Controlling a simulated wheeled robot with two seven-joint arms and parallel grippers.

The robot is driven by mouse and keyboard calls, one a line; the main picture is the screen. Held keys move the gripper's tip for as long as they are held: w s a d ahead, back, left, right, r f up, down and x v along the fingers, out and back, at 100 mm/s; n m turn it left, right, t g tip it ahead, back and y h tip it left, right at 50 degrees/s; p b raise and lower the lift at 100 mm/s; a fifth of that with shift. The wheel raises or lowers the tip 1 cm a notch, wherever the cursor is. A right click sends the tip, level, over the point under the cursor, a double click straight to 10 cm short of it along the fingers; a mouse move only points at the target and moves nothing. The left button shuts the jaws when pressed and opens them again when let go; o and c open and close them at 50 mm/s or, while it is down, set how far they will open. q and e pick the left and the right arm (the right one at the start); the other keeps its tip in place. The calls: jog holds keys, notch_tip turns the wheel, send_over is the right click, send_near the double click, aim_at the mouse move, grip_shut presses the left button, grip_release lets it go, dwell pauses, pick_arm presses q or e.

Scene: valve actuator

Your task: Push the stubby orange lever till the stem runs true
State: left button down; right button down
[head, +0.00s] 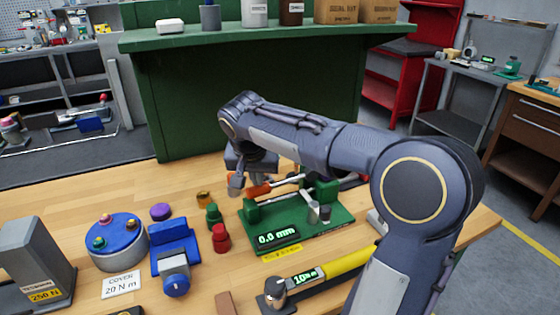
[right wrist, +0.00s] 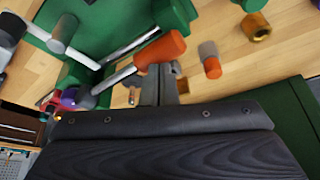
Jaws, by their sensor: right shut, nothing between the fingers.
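The stubby orange lever (head: 257,189) sits on a green fixture (head: 335,220) on the wooden bench. It also shows in the right wrist view (right wrist: 162,49), as an orange grip on a metal shank. A silver rod, probably the stem (right wrist: 130,46), runs beside it between green blocks. The fixture's display (head: 276,238) seems to read 0.6 mm, though the digits are small. My right gripper (head: 236,188) is shut and empty, just left of the lever's orange end. In the wrist view its fingertips (right wrist: 158,72) overlap the lever's lower edge; I cannot tell whether they touch.
Red (head: 221,238) and green (head: 213,214) knobbed pieces stand left of the fixture. A yellow-handled torque tool (head: 345,262) lies in front. Bare bench lies behind the purple piece (head: 160,212).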

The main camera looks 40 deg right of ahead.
dwell(0.3)
notch_tip(320, 180, up, 10)
jog(key=d+p, duration=0.2)
jog(key=p, duration=0.6)
jog(key=shift+s+d+f, duration=0.25)
jog(key=shift+s, duration=0.1)
dwell(0.4)
jog(key=shift+r, duration=0.1)
notch_tip(320, 180, up, 5)
jog(key=p, duration=0.4)
dwell(0.6)
